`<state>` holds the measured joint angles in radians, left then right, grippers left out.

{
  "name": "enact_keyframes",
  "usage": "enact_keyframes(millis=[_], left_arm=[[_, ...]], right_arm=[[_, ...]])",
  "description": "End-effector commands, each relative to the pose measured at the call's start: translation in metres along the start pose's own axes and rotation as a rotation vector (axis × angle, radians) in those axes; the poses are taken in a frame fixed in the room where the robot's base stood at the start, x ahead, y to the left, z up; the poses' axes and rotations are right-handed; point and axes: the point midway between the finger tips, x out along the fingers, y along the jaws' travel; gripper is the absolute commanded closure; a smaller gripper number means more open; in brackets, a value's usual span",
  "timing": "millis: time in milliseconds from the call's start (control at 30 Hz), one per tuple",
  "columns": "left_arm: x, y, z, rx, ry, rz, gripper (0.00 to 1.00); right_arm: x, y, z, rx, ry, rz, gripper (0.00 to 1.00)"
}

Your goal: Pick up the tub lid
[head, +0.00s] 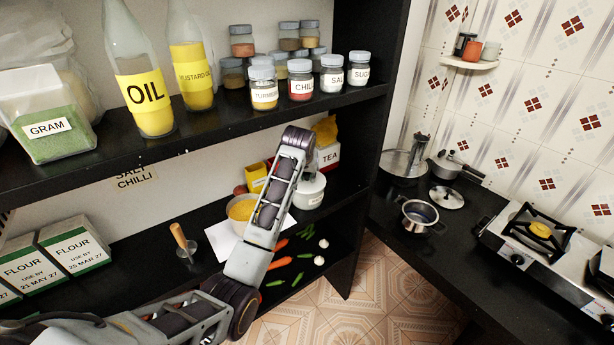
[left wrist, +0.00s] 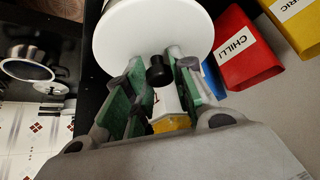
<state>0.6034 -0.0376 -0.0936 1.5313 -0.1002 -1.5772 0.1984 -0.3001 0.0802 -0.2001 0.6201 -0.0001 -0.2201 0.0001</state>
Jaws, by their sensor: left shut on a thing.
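The tub lid (left wrist: 150,30) is a round white disc with a black knob (left wrist: 158,72) in the left wrist view. My left gripper (left wrist: 159,65) has its green-padded fingers on either side of the knob and is shut on it. In the head view, the white tub (head: 309,192) stands on the lower shelf at the end of my left arm, with its front label showing. My arm hides the fingers there. I cannot tell whether the lid rests on the tub or is just above it. My right gripper is not in view.
A yellow-filled bowl (head: 241,210) is left of my arm. The upper shelf (head: 200,128) with jars and bottles overhangs. In the left wrist view, a red CHILLI box (left wrist: 243,50) is close right of the lid.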

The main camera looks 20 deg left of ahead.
Motion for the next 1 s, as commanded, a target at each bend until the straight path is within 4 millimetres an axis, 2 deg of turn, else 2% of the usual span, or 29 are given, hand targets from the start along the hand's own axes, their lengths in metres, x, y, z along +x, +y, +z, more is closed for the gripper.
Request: enact_keyframes(millis=[267, 433, 1000], left_arm=[[-0.010, 0.000, -0.007, 0.000, 0.002, 0.001, 0.97], [-0.015, 0.000, 0.001, 0.000, 0.000, 0.001, 0.97], [-0.051, 0.000, 0.057, 0.000, 0.001, 0.000, 0.97]], right_arm=[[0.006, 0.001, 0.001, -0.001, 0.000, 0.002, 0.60], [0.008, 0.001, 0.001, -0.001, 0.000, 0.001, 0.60], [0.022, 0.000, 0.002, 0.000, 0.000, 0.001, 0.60]])
